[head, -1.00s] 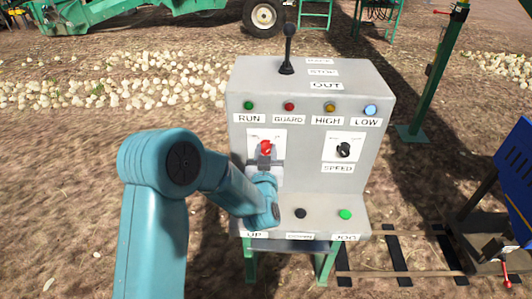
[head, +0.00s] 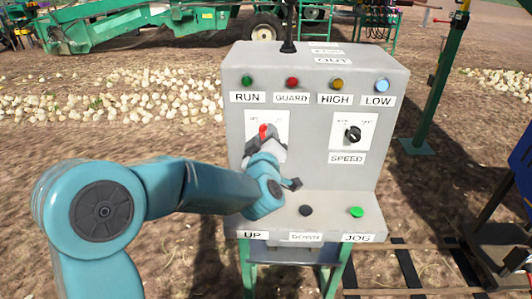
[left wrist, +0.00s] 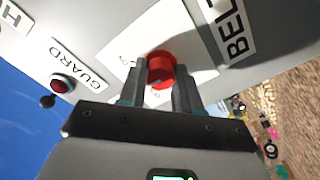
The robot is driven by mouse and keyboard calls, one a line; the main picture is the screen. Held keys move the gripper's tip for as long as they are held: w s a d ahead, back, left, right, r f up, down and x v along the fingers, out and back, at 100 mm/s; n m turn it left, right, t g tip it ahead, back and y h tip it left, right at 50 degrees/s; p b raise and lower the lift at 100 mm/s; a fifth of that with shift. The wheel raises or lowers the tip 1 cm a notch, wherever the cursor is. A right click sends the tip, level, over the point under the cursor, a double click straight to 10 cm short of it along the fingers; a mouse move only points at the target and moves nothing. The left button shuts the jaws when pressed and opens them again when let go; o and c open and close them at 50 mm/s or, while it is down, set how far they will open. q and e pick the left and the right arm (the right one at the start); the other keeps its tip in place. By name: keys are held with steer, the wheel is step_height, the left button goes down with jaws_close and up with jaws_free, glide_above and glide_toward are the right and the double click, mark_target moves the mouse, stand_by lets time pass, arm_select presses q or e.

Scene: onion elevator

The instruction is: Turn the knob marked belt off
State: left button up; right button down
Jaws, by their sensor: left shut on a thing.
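The red belt knob (head: 264,131) sits on a white plate on the left of the grey control panel (head: 300,70). It also shows in the left wrist view (left wrist: 160,68), with a label starting "BEL" (left wrist: 234,32) beside its plate. My left gripper (head: 262,143) is at the knob. In the left wrist view its two fingers (left wrist: 160,85) are shut on the knob, one on each side. In the head view the gripper and arm hide the label below the knob. My right gripper is not in view.
A black speed knob (head: 353,134) is on the panel's right. Lamps run along the top, including a green one (head: 247,80) and a lit blue one (head: 382,86). A black button (head: 306,211) and a green jog button (head: 355,212) are on the lower ledge. A black lever (head: 288,30) stands on top.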

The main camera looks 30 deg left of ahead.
arm_select(q)
steer(key=shift+n+b, duration=4.7)
steer(key=shift+b, duration=0.15)
steer(key=shift+r, duration=0.1)
steer(key=o, duration=1.1)
steer(key=shift+c, duration=0.2)
steer(key=p+v, duration=0.1)
steer(key=v, duration=1.5)
steer(key=shift+s, duration=0.25)
